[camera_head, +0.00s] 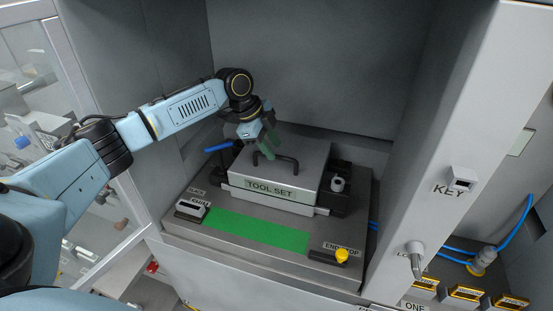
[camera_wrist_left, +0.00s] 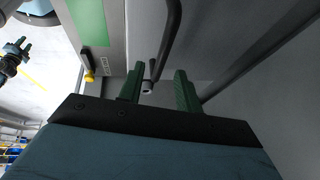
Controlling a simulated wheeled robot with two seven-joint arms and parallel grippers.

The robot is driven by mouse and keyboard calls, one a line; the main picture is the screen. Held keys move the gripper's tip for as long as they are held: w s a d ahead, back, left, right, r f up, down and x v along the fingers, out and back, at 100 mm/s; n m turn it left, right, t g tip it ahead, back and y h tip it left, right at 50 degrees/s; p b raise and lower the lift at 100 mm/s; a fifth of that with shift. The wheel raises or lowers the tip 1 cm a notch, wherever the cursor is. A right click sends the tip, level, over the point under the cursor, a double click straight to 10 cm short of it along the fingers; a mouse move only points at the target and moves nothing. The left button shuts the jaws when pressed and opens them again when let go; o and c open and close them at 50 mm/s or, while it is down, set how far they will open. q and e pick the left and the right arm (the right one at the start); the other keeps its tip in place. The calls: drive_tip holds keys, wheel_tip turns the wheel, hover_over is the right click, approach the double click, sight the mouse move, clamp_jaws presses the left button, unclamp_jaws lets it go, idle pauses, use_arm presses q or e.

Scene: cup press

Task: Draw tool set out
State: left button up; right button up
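The tool set (camera_head: 312,160) is a grey block with a "TOOL SET" label on its front and a dark bar handle (camera_head: 290,160) on top. It sits on a grey base plate at the back of the press bay. My left gripper (camera_head: 270,146) is just above and behind the handle, fingers pointing down. In the left wrist view its green fingers (camera_wrist_left: 159,92) are apart, with nothing clamped. The dark handle (camera_wrist_left: 170,40) shows beyond the gap; I cannot tell whether it lies between the fingers. My right gripper (camera_wrist_left: 20,47) shows small at the left, its green fingertips seemingly apart.
A green strip (camera_head: 255,231) lies on the plate before the tool set. A yellow end-stop knob (camera_head: 342,255) is at front right, and a blue lever (camera_head: 218,147) is left of the block. Grey walls enclose the bay; a post with a key switch (camera_head: 462,181) stands right.

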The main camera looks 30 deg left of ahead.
use_arm(q)
drive_tip(key=shift+b+x, duration=0.85)
drive_tip(key=shift+x, duration=0.35)
drive_tip(key=shift+r, duration=0.1)
drive_tip(key=shift+c, duration=0.2)
clamp_jaws()
